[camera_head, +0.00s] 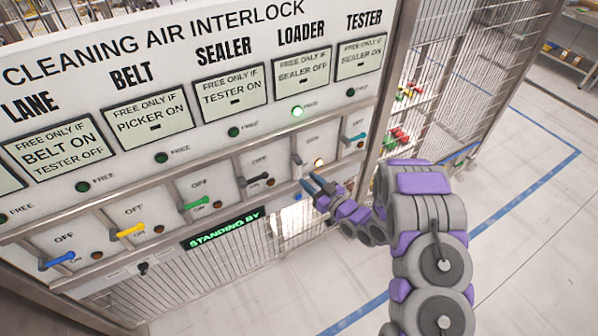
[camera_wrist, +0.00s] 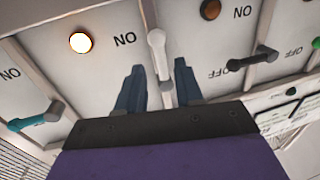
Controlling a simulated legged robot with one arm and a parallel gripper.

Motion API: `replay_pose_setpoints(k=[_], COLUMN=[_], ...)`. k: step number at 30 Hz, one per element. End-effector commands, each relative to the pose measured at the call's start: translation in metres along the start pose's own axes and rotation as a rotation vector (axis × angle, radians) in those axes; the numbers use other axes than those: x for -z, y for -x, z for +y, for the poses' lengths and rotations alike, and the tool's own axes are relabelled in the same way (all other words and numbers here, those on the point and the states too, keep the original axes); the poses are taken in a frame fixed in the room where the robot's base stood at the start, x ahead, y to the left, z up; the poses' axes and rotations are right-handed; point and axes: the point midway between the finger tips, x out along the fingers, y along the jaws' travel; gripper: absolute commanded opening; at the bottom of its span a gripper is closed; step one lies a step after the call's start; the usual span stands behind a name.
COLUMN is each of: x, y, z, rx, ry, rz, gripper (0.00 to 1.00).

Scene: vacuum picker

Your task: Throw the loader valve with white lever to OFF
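The loader valve's white lever (camera_head: 296,159) is on the panel under the LOADER label. In the wrist view, which shows the panel upside down, the white lever (camera_wrist: 157,55) stands nearly upright. An amber lamp (camera_wrist: 80,42) glows beside its ON mark. My gripper (camera_head: 314,183) is at the panel just below the lever in the head view. In the wrist view my gripper (camera_wrist: 159,82) is open, with one finger on each side of the lever's line. Gaps show between the lever and both fingers. I cannot tell whether the fingertips reach its depth.
The loader's green FREE lamp (camera_head: 298,111) is lit; the other FREE lamps look dark. The black lever (camera_head: 258,178) and teal lever (camera_head: 354,141) flank the white one, with metal dividers between bays. A STANDING BY display (camera_head: 223,229) is below. Mesh fencing (camera_head: 487,90) stands right.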

Motion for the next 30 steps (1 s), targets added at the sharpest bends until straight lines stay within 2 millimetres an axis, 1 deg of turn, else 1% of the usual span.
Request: replay_pose_setpoints(k=[1,3,6,9,15,23,30], x=[-0.001,-0.001,-0.001,-0.002,-0.001,-0.001,-0.001], y=[-0.011,-0.023,-0.039,-0.050,-0.060,-0.061,-0.061], z=[-0.002,-0.002,-0.002,-0.001,0.000,0.000,0.000], rx=[0.002,0.002,0.002,0.000,-0.001,-0.001,-0.001], ry=[0.001,-0.001,0.000,0.000,-0.002,-0.002,-0.001], rz=[0.000,-0.001,0.001,-0.002,-0.003,-0.002,-0.002], gripper=[0.36,0.36,0.36,0.36,0.36,0.36,0.13])
